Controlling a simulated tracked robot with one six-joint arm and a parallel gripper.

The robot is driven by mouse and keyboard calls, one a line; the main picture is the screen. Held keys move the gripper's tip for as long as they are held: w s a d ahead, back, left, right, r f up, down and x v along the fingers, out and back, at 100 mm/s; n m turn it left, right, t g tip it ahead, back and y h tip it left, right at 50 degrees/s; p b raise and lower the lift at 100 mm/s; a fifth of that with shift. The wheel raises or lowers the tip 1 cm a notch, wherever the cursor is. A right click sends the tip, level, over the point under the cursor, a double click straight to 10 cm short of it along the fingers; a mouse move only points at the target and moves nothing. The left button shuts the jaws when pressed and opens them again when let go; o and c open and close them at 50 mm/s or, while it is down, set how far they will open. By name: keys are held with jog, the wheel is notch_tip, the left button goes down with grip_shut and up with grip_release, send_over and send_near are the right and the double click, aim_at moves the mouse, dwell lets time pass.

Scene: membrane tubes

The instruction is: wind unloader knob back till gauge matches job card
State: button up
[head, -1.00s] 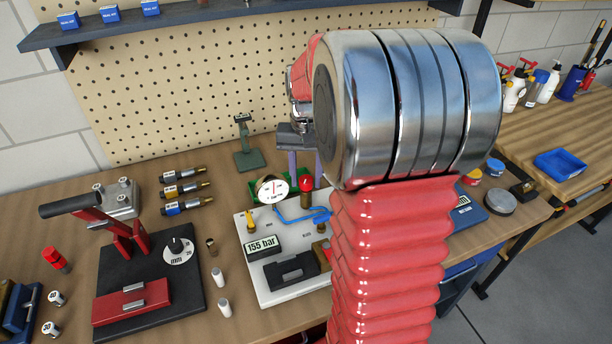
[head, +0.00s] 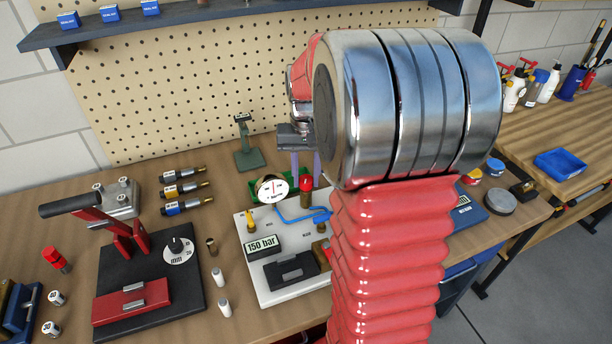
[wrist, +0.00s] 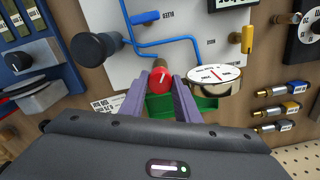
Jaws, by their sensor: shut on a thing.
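The red unloader knob (wrist: 161,80) sits between my gripper's purple fingers (wrist: 168,88) in the wrist view, with a white mark on its face. My gripper is shut on it. In the head view the knob (head: 306,184) shows below the fingers (head: 305,163). The round dial gauge (wrist: 216,75) stands beside the knob, its red needle visible but its scale too small to read; the head view shows it too (head: 272,191). The digital readout (head: 262,246) on the white test plate (head: 254,278) reads 150 bar. I cannot identify the job card for certain; a white label (wrist: 104,106) is partly hidden by my gripper.
A blue hose (head: 297,218) and a yellow lever (head: 250,222) are on the plate. A green bin (wrist: 182,106) lies just behind the knob. A black and red press (head: 150,285) stands to the left. My arm hides the plate's right side in the head view.

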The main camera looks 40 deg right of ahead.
aim_at(306, 178)
jog(key=o, duration=0.8)
jog(key=shift+c, duration=0.2)
jog(key=shift+r, duration=0.15)
notch_tip(306, 178, up, 14)
jog(key=shift+f, duration=0.25)
jog(key=shift+w, duration=0.1)
